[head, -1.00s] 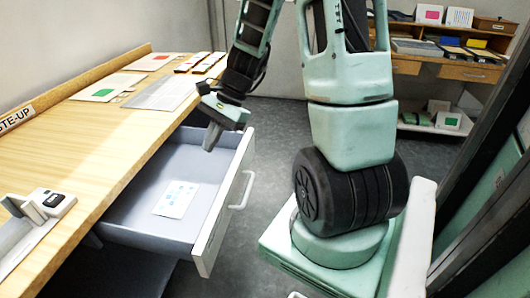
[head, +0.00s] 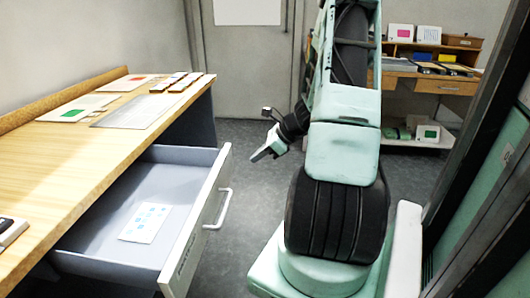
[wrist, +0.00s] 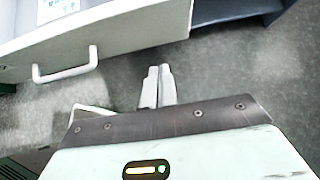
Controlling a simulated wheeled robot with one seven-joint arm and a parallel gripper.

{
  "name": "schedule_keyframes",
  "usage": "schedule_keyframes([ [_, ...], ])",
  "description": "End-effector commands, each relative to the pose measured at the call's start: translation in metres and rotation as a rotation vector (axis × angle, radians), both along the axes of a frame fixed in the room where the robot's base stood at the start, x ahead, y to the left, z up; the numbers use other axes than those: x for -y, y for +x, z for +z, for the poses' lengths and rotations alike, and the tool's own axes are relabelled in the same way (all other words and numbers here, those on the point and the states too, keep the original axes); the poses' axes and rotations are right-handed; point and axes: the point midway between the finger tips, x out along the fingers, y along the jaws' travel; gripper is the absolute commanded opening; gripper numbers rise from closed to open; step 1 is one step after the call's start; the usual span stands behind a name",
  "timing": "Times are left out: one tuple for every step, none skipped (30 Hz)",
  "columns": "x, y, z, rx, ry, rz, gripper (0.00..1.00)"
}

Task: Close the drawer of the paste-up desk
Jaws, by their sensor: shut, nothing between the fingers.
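The drawer (head: 192,222) of the paste-up desk (head: 62,165) is pulled well out, and a sheet with blue marks (head: 145,222) lies flat inside it. Its handle (head: 224,209) is on the outer side of the front panel. My gripper (head: 262,155) is shut and empty, out over the floor to the right of the drawer's far end, apart from it. In the wrist view, my gripper (wrist: 158,84) shows its two fingers together, with the drawer front (wrist: 140,35) and handle (wrist: 66,70) to the left.
Cards and sheets (head: 130,112) lie on the desk top. A second desk with shelves (head: 440,84) stands at the back right. A closed door (head: 248,70) is behind. The grey floor (head: 250,190) between drawer and my base is clear.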

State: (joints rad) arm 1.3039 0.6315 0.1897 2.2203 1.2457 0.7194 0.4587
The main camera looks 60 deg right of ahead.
Motion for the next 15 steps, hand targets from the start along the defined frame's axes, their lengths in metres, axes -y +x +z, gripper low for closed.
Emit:
schedule_keyframes([
  [-0.004,0.007,-0.011,0.000,0.004,0.002,0.00],
  [-0.005,0.011,-0.015,0.000,0.004,0.001,0.00],
  [-0.008,0.017,-0.021,-0.001,0.003,0.003,0.00],
  [-0.009,0.021,-0.025,0.000,0.002,0.002,0.00],
  [-0.011,0.024,-0.029,-0.001,0.002,0.002,0.00],
  [-0.013,0.029,-0.034,-0.001,0.002,0.002,0.00],
  [-0.015,0.035,-0.031,0.001,-0.001,0.004,0.00],
  [-0.016,0.039,-0.030,0.001,-0.002,0.004,0.00],
  [-0.018,0.044,-0.030,0.001,-0.002,0.004,0.00],
  [-0.020,0.048,-0.029,0.001,-0.001,0.003,0.00],
  [-0.022,0.051,-0.029,0.001,-0.002,0.004,0.00],
  [-0.023,0.055,-0.029,0.001,-0.002,0.004,0.00],
  [-0.024,0.057,-0.029,0.000,-0.002,0.003,0.00],
  [-0.024,0.059,-0.029,0.000,-0.002,0.002,0.00],
  [-0.025,0.061,-0.029,0.000,-0.002,0.001,0.00],
])
